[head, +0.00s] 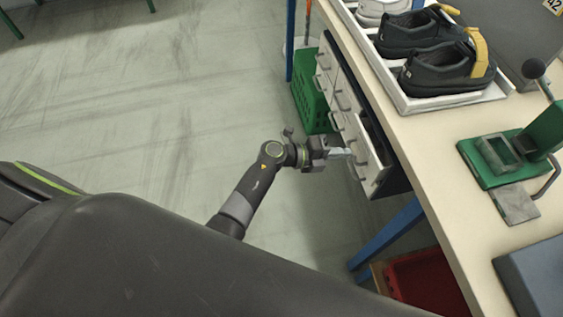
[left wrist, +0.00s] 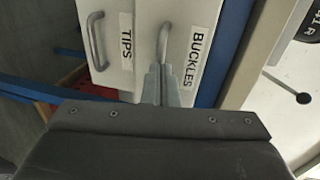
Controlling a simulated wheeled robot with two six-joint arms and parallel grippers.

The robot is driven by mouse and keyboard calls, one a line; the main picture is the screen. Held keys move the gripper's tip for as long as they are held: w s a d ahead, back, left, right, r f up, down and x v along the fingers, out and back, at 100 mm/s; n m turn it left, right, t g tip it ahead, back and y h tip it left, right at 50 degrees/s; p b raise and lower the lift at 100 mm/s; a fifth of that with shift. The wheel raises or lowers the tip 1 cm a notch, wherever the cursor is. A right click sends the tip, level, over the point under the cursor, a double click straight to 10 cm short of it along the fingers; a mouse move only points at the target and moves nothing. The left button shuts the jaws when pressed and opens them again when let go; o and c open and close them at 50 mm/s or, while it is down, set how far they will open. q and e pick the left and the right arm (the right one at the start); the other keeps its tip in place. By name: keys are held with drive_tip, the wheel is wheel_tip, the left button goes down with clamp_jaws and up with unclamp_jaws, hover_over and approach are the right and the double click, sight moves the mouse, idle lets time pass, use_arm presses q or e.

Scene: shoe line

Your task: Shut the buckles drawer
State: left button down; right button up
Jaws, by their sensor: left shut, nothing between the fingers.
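The buckles drawer (head: 366,150) stands pulled out from the white drawer unit under the bench, with a dark gap showing behind its front. In the left wrist view its white front (left wrist: 203,18) carries the label BUCKLES and a grey bar handle (left wrist: 164,42). My left gripper (head: 347,152) is shut and empty, with its fingertips at the drawer front. In the left wrist view the closed fingers (left wrist: 159,72) overlap the handle's lower end; whether they touch the front I cannot tell. My right gripper is not in view.
The TIPS drawer (left wrist: 106,15) is beside the buckles drawer. A green crate (head: 310,105) stands on the floor beyond the drawers, and a red bin (head: 425,280) is under the bench. Shoes in a white tray (head: 450,102) and a green fixture (head: 490,160) sit on the bench top (head: 435,150).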

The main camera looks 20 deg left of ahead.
use_arm(q)
drive_tip(key=x, duration=0.2)
drive_tip(key=shift+w+d+r, duration=0.15)
drive_tip(key=shift+w+d, duration=0.05)
drive_tip(key=shift+d, duration=0.1)
drive_tip(key=shift+r, duration=0.25)
